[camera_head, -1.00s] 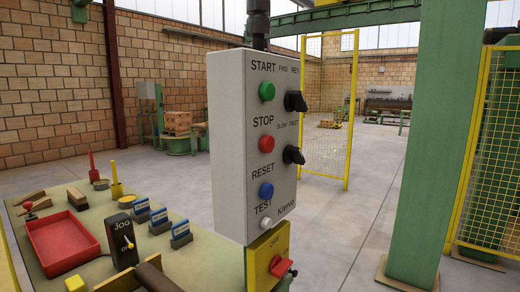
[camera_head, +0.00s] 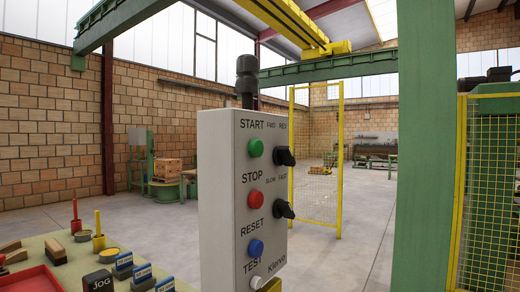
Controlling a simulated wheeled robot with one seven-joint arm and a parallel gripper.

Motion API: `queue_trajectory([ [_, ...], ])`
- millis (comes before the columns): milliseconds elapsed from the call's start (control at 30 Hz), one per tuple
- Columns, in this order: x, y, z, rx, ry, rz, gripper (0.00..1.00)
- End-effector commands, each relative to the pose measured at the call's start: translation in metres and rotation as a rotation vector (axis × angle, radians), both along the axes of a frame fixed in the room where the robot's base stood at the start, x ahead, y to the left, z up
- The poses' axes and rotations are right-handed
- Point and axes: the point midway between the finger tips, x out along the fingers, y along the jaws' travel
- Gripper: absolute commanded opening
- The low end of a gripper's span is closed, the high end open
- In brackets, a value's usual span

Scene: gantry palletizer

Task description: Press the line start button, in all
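A light grey control box (camera_head: 222,200) stands upright in the middle of the view, hung from a dark cable gland at its top. Its front carries a green button (camera_head: 255,148) beside the label START. Below it are a red STOP button (camera_head: 255,198), a blue RESET button (camera_head: 256,247) and a white TEST button (camera_head: 256,282) near the lower picture edge. Two black selector knobs, FWD/REV (camera_head: 285,156) and SLOW/FAST (camera_head: 284,209), sit to the right of the buttons. My gripper is not in view.
A green-topped bench (camera_head: 45,242) at lower left holds a red tray (camera_head: 30,281), a JOG box (camera_head: 100,281), blue-labelled blocks and small tools. A green post (camera_head: 422,150) and yellow mesh fence (camera_head: 492,190) stand right. Open floor (camera_head: 350,215) lies behind the box.

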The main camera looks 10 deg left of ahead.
Motion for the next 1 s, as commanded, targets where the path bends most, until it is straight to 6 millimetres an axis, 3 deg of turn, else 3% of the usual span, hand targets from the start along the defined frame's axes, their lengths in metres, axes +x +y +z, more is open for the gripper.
queue_trajectory([
  [67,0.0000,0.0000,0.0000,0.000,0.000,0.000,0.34],
  [400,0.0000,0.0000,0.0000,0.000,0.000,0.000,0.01],
  [1000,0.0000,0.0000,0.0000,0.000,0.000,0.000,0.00],
])
